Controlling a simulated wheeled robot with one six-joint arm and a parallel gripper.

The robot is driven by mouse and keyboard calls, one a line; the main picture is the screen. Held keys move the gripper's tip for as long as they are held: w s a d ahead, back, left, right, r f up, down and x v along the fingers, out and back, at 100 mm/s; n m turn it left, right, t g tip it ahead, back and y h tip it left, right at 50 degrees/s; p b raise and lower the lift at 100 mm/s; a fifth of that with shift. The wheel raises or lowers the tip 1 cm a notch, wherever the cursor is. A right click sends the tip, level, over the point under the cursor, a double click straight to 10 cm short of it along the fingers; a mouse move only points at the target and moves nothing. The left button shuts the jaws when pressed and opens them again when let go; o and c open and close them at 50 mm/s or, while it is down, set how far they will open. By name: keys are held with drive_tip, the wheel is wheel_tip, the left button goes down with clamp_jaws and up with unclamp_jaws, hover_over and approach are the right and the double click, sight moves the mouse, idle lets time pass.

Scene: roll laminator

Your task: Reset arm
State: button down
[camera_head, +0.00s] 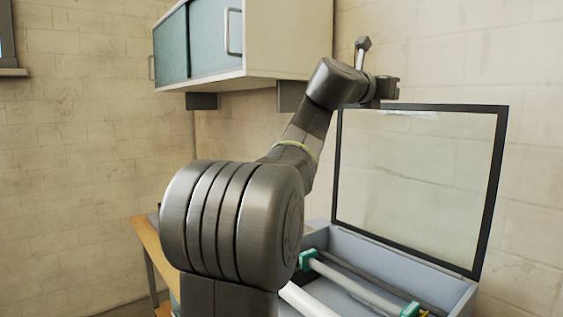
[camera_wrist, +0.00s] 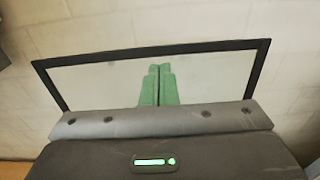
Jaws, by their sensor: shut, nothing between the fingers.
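The roll laminator (camera_head: 463,293) is a grey open box on the right of the head view. Its dark-framed clear lid (camera_head: 502,150) stands raised, and it also shows in the wrist view (camera_wrist: 262,60). Pale rollers (camera_head: 350,287) with green end blocks (camera_head: 308,259) lie inside the box; my arm hides the left part. My gripper (camera_wrist: 159,68) shows two green fingers close together in the wrist view, shut and empty, with the lid's clear panel behind them. In the head view my arm's end is raised near the lid's top left corner, and the fingers cannot be made out.
A wall cabinet (camera_head: 286,40) with blue-green doors hangs behind and left of my arm's end. A wooden table edge (camera_head: 150,249) shows at lower left. Plain block walls (camera_head: 90,150) stand behind. The space above the laminator box, in front of the lid, looks clear.

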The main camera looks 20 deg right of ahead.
drive_tip(key=shift+d, duration=0.15)
drive_tip(key=f+p+x, duration=0.1)
drive_tip(key=p+x, duration=0.3)
drive_tip(key=x, duration=0.7)
drive_tip(key=shift+d, duration=0.35)
drive_tip(key=shift+w+a, duration=0.1)
drive_tip(key=shift+w, duration=0.1)
